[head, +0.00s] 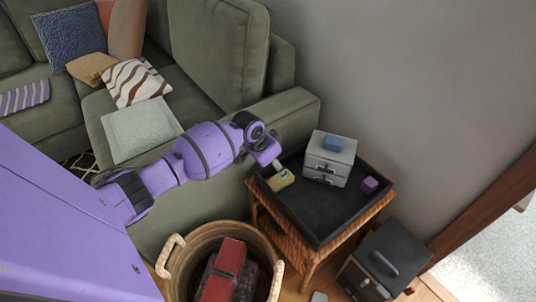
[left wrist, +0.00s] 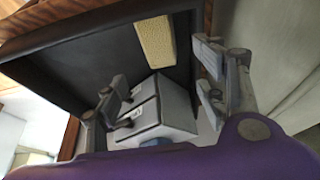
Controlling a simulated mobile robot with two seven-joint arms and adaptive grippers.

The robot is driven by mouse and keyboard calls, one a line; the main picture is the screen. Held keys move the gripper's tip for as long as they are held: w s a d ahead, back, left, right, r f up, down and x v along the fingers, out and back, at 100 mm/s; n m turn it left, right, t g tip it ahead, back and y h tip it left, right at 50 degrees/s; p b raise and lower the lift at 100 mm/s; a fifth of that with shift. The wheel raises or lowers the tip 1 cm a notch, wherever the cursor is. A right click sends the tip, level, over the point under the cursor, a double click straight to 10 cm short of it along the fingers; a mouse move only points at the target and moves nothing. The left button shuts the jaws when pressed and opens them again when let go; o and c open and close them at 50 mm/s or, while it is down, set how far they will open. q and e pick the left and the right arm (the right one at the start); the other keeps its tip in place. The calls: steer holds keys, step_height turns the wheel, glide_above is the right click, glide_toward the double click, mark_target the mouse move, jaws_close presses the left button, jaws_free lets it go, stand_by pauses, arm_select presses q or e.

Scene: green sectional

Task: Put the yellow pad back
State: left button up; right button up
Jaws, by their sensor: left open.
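The yellow pad (head: 281,180) lies in the black tray (head: 318,215) on the side table, near its left edge. In the left wrist view the pad (left wrist: 155,42) lies flat beyond the fingertips. My left gripper (head: 272,167) is above the tray's left edge, close to the pad; its spread fingers show in the left wrist view (left wrist: 163,82) with nothing held between them. A small grey two-drawer box (head: 328,166) stands in the tray right of the pad, and shows between and below the fingers (left wrist: 160,108). My right gripper is not in view.
A blue block (head: 332,143) sits on the drawer box. A purple cube (head: 370,185) lies in the tray's right part. A wicker basket (head: 184,248) with red and dark items stands left of the table. A dark cabinet (head: 393,252) stands at right; the green sofa (head: 290,108) is behind.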

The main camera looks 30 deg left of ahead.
arm_select(q)
steer(key=p+v, duration=0.1)
steer(key=v, duration=0.7)
steer(key=shift+r, duration=0.35)
steer(key=shift+s+f, duration=0.1)
steer(key=shift+s, duration=0.05)
steer(key=s+d+f, duration=0.5)
steer(key=s+f, duration=0.4)
steer(key=s, duration=0.3)
steer(key=s+d+f, duration=0.5)
steer(key=s+f, duration=0.4)
steer(key=s, duration=0.3)
steer(key=s+d+r+n+t, duration=0.1)
steer(key=s+d+r, duration=0.1)
steer(key=s, duration=0.8)
steer(key=s+d+r+n+t+y, duration=0.1)
steer(key=s+d+r+n, duration=0.1)
steer(key=s, duration=0.9)
steer(key=shift+d+t, duration=0.3)
steer(key=shift+d, duration=0.25)
steer(key=shift+r, duration=0.1)
